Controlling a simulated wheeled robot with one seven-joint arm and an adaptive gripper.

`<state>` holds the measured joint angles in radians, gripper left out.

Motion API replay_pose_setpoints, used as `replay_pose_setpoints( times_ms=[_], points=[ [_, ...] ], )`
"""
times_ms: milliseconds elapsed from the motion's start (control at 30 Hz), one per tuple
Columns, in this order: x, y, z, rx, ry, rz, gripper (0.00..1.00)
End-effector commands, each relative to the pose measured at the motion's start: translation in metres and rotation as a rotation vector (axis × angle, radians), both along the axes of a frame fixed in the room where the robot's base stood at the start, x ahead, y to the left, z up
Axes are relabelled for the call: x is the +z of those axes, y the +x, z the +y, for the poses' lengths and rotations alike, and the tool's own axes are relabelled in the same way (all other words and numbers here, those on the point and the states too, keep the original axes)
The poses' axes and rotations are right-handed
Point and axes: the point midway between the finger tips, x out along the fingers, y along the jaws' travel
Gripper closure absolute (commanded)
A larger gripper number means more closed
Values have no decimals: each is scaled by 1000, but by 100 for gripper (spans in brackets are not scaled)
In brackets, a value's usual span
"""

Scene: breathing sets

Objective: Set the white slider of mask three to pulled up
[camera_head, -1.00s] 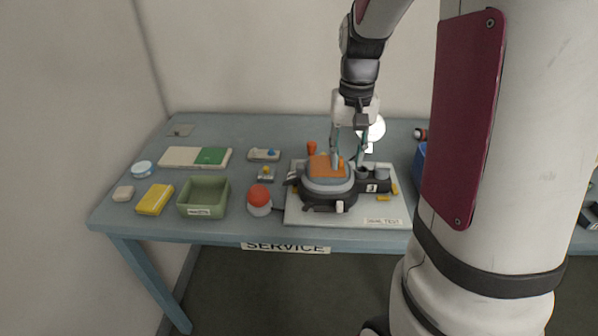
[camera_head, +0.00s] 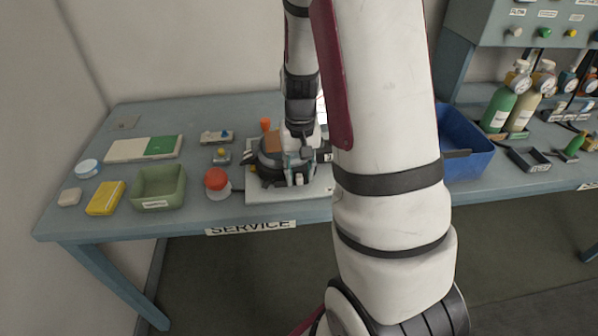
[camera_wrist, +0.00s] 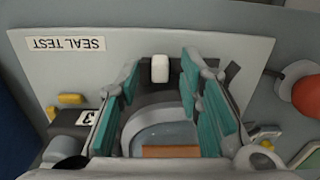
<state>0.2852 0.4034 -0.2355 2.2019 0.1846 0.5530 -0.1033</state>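Mask three is a dark grey mask (camera_head: 268,162) with an orange top, lying on a white board marked SEAL TEST (camera_wrist: 40,75). A "3" label (camera_wrist: 88,117) shows beside it in the wrist view. The white slider (camera_wrist: 160,68) is a small block on the mask's near edge; I cannot tell its setting for sure. My gripper (camera_wrist: 160,78) points down over the near side of the mask, its teal fingers open with one on each side of the slider. It also shows in the head view (camera_head: 298,180), where it and my arm hide part of the mask.
A red dome (camera_head: 216,179) stands left of the board. A green tray (camera_head: 160,187) and a yellow block (camera_head: 106,198) lie farther left. A blue bin (camera_head: 465,145) stands right of my arm. Gas bottles (camera_head: 500,108) are at the far right.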

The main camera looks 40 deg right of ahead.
Motion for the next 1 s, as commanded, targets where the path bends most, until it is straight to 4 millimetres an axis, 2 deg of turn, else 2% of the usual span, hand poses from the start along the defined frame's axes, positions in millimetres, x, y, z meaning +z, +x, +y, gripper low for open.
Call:
replay_pose_setpoints(
  times_ms=[300, 333, 467, 500, 767, 1000],
  points=[
    [-3, 0, 0, 0, 1, 1, 67],
    [-3, 0, 0, 0, 1, 1, 69],
    [-3, 0, 0, 0, 1, 1, 98],
    [-3, 0, 0, 0, 0, 0, 100],
    [-3, 2, 4, 2, 0, 0, 100],
    [-2, 18, 29, 4, 1, -2, 100]
  ],
)
